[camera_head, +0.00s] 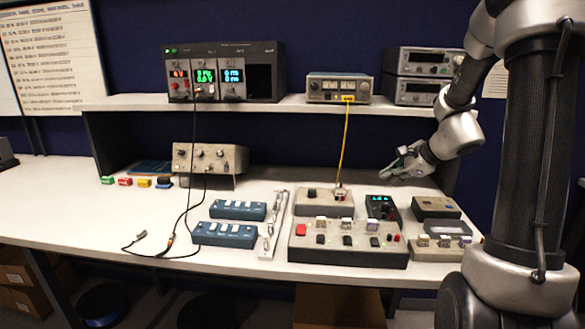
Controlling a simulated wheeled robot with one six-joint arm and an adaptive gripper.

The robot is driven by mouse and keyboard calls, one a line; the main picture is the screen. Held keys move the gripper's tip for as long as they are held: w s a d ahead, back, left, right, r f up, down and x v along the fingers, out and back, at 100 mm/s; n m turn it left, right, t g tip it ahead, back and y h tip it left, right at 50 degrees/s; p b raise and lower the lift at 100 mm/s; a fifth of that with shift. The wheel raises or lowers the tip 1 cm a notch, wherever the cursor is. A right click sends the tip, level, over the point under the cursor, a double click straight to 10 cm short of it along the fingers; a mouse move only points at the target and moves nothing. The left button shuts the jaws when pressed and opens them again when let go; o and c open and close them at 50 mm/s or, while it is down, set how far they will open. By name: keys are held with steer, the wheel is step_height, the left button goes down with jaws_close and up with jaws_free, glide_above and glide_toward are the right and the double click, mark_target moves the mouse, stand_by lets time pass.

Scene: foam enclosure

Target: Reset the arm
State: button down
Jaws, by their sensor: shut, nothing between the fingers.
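My arm (458,133) comes in from the right side of the head camera view, with its upper part bent over the right end of the bench. My gripper (394,174) points left, above the back right part of the bench and in front of the blue wall below the shelf. It is shut and empty. It is behind the grey control box and apart from it as far as I can tell.
A white bench (90,216) carries a control panel (335,256), blue switch boxes (225,234) and a beige instrument (209,158). A shelf (135,102) above holds a power supply (222,72). A yellow cable (345,140) and black cables hang down. The bench's left part is mostly clear.

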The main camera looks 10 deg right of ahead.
steer(key=s+n+g, duration=0.1)
steer(key=s, duration=0.1)
steer(key=s+a+f+n+g, duration=0.1)
steer(key=s+n, duration=0.1)
steer(key=s, duration=0.1)
steer(key=s+f+n, duration=0.1)
steer(key=s+n, duration=0.1)
steer(key=shift+s+a+f+g+y, duration=0.15)
steer(key=shift+f+g+y, duration=0.1)
steer(key=shift+g+y, duration=0.15)
steer(key=s+a+r+n+h, duration=0.1)
steer(key=s+r+n, duration=0.3)
steer(key=s, duration=0.3)
steer(key=s+a+r+n+h, duration=0.2)
steer(key=s+r+n, duration=0.2)
steer(key=s+n, duration=0.3)
steer(key=s+a+r+n+g+h, duration=0.1)
steer(key=s+a+r+n, duration=0.1)
steer(key=s+r+n, duration=0.3)
steer(key=s, duration=0.4)
steer(key=shift+n+h, duration=0.3)
steer(key=shift+h, duration=0.1)
